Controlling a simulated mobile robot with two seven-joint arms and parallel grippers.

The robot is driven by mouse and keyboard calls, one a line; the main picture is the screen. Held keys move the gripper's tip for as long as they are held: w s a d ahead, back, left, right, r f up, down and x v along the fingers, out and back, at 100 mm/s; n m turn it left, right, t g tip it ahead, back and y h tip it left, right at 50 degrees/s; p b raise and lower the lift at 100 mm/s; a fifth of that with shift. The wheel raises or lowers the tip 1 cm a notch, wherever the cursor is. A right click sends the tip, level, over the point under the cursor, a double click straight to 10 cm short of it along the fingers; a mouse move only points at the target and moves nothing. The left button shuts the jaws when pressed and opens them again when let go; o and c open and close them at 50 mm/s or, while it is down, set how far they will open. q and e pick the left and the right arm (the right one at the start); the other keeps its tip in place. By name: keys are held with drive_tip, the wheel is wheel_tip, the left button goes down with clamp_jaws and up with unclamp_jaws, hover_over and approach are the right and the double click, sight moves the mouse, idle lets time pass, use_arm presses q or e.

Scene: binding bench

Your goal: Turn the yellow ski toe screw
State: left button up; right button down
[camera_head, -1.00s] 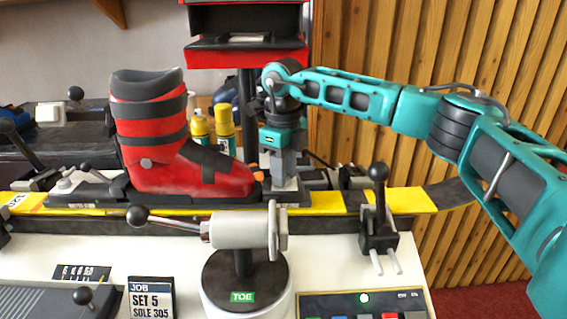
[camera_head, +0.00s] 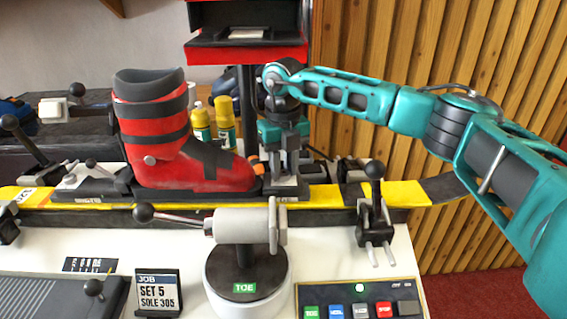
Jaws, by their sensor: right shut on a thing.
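The yellow ski (camera_head: 325,197) lies across the bench with a red boot (camera_head: 180,150) standing in its binding. My right gripper (camera_head: 283,184) points down at the toe piece just right of the boot's toe. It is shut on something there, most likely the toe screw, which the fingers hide. An orange part (camera_head: 257,167) shows between the boot toe and the gripper. My left gripper is not in view.
In front stand a grey device on a round base marked TOE (camera_head: 245,285), a black-knobbed lever clamp (camera_head: 375,215), a button panel (camera_head: 360,300) and a JOB card (camera_head: 158,292). Yellow bottles (camera_head: 224,125) stand behind the boot.

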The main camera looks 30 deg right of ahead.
sight(283, 172)
drive_tip(key=shift+w+r, duration=0.1)
drive_tip(key=shift+r, duration=0.05)
drive_tip(key=c, duration=0.8)
unclamp_jaws()
wheel_tip(283, 172, up, 13)
drive_tip(key=shift+f, duration=0.1)
idle(0.4)
